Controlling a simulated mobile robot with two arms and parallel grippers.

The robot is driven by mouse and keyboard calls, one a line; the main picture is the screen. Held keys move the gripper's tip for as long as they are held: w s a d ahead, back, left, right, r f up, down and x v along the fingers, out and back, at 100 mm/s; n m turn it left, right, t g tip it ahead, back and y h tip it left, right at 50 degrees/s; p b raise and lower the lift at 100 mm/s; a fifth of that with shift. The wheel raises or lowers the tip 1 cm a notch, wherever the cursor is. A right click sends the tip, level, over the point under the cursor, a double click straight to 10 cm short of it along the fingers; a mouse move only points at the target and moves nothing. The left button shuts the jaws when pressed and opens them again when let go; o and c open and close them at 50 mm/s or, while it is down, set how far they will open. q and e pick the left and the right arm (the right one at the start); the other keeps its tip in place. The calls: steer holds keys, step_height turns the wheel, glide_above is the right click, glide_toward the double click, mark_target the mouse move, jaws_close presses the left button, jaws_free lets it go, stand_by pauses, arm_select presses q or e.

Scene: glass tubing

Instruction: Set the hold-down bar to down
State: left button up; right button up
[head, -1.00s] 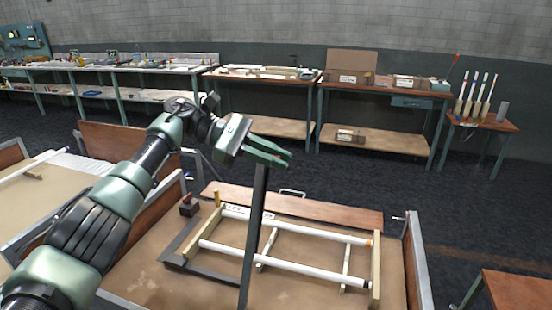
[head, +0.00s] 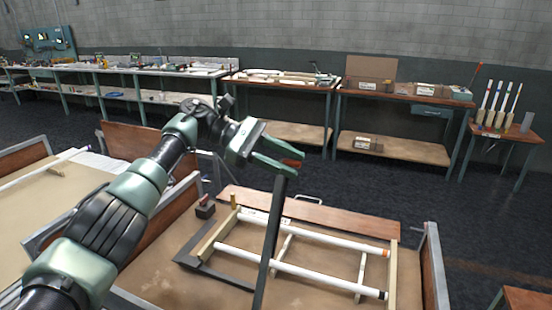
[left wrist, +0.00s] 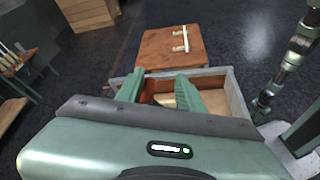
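The hold-down bar (head: 270,235) is a long dark bar standing up steeply, leaning a little right, across the near side of the workbench frame. A reddish-brown tip shows near its upper end. My left gripper (head: 288,160) is at that upper end, its fingers apart. The left wrist view also shows this gripper (left wrist: 160,90) with a clear gap between the fingers; I cannot make out the bar there. Two white tubes (head: 330,236) lie on the wooden frame (head: 391,275) behind and right of the bar. My right arm appears at the right of the left wrist view; its gripper is unclear.
The tray-like bench (head: 150,285) has raised sides and a metal rail (head: 436,265) at right. A small dark block (head: 205,211) stands at its left. Another bench with a tube (head: 40,168) is at far left. Loaded tables (head: 400,97) line the back wall; dark floor lies between.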

arm_select(q)
steer(key=v, duration=0.3)
steer(key=shift+w+a+f, duration=0.1)
steer(key=shift+a, duration=0.05)
steer(key=p+v, duration=0.3)
steer(key=p, duration=0.1)
steer(key=shift+a, duration=0.2)
